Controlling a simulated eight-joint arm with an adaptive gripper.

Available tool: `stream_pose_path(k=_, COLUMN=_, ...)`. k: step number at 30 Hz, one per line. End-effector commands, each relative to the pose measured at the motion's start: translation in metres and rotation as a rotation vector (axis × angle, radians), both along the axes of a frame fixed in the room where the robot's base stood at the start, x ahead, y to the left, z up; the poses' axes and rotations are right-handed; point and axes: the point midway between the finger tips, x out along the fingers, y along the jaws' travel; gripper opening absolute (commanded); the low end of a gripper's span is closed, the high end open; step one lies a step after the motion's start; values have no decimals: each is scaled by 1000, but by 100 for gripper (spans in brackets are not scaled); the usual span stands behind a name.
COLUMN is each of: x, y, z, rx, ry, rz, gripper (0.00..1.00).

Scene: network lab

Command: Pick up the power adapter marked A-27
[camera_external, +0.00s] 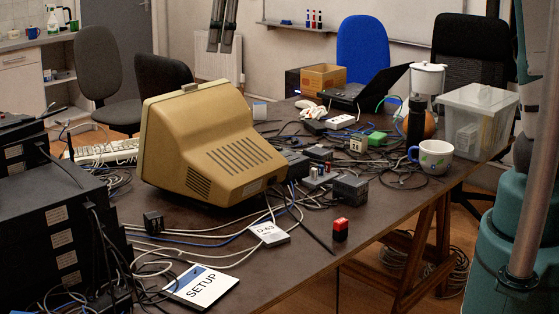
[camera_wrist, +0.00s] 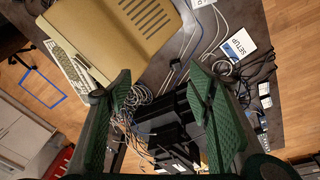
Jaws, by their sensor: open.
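My gripper (camera_external: 220,47) hangs empty at the top of the external view, above and behind the beige monitor. In the wrist view its two green fingers (camera_wrist: 158,78) are wide apart with nothing between them. I cannot read the marking A-27 anywhere. Several small blocks that could be adapters lie on the table: a dark grey block (camera_external: 350,188), a small black one (camera_external: 153,222), a dark one with a pale label (camera_external: 357,145) and a black one (camera_external: 318,153). A white box (camera_external: 268,234) reads D-63.
The beige monitor (camera_external: 210,145) fills the table's middle left. Black equipment stacks (camera_external: 55,225) stand at the left. Cables tangle around the blocks. A mug (camera_external: 435,158), clear bin (camera_external: 478,120) and red block (camera_external: 340,229) are on the right side. The front right tabletop is mostly bare.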

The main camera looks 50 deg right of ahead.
Motion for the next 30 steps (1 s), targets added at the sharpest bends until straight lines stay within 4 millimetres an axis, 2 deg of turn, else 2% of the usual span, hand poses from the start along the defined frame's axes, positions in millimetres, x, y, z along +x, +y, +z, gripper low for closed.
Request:
stream_pose_path(k=3, x=16, y=23, z=-8, rx=-13, ry=19, rz=50, gripper=51)
stream_pose_path(k=18, x=65, y=118, z=-51, rx=-64, ry=99, rz=259, gripper=51)
stream_pose_path(k=24, x=76, y=147, z=-68, rx=-79, ry=125, rz=323, gripper=51)
stream_pose_path(k=30, x=83, y=167, z=-81, rx=-89, ry=143, rz=367, gripper=51)
